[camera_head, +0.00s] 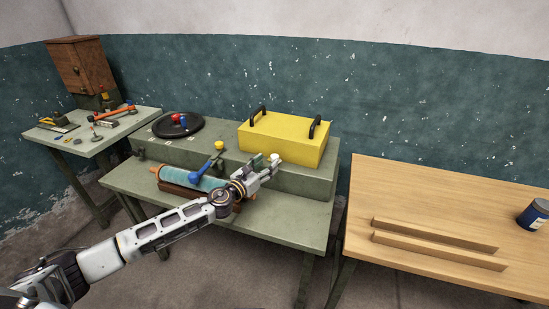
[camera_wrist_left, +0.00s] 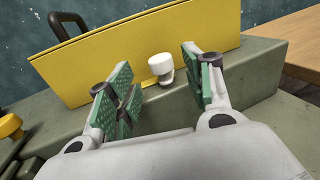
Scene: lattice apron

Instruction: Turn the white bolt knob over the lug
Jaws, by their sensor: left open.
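The white bolt knob (camera_wrist_left: 161,64) stands in front of the yellow box in the left wrist view. It lies between and beyond the two open fingers of my left gripper (camera_wrist_left: 155,92), with a gap on each side. The yellow box (camera_head: 285,140) has two black handles and sits on the raised green bench step. I cannot make out the lug clearly. My right gripper is not in view.
A blue lever (camera_head: 204,171), a teal roller (camera_head: 185,178) and a yellow knob (camera_head: 219,145) are left of my gripper. A black round tray (camera_head: 178,125) sits behind. A wooden table (camera_head: 440,200) with two slats (camera_head: 435,242) stands right. The green bench's front right (camera_head: 290,222) is clear.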

